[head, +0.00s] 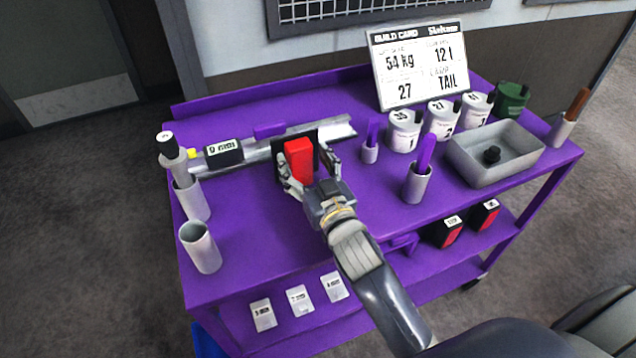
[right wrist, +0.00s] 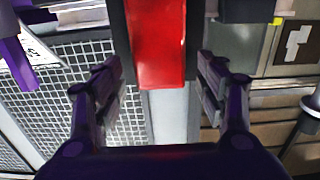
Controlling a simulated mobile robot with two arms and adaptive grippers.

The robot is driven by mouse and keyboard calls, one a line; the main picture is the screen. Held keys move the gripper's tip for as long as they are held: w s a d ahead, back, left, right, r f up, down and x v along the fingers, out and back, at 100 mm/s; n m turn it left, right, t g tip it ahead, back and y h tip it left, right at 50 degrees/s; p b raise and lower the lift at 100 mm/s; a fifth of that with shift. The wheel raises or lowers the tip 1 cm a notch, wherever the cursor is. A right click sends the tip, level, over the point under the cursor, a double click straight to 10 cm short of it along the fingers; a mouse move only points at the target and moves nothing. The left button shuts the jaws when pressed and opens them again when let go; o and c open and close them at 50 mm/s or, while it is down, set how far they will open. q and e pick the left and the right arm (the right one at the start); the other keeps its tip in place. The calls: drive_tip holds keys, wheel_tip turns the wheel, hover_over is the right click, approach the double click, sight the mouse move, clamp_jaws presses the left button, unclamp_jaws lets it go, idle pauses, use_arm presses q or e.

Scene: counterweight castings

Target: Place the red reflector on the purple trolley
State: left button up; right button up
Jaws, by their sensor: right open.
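The red reflector (head: 299,161) is an upright red block in front of a black plate, by the silver rail on the purple trolley (head: 260,225). My right gripper (head: 312,172) is at the reflector, with its fingers spread to either side. In the right wrist view, the red reflector (right wrist: 157,42) fills the upper middle, and the fingers of my right gripper (right wrist: 160,88) stand apart with gaps beside it. What supports the reflector's bottom is hidden by the gripper. My left gripper is not in view.
A silver rail (head: 262,150) carries a black labelled block (head: 224,153). An open grey cup (head: 201,248) and a holder with a black-topped tool (head: 190,198) stand left. Labelled white cups (head: 404,132), a grey tray (head: 468,170) and a build card (head: 418,66) stand right and behind. The front-middle top is fairly clear.

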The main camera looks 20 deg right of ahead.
drive_tip(key=s+b, duration=0.1)
drive_tip(key=s, duration=0.7)
drive_tip(key=shift+d, duration=0.15)
drive_tip(key=shift+s+r, duration=0.1)
drive_tip(key=shift+s, duration=0.7)
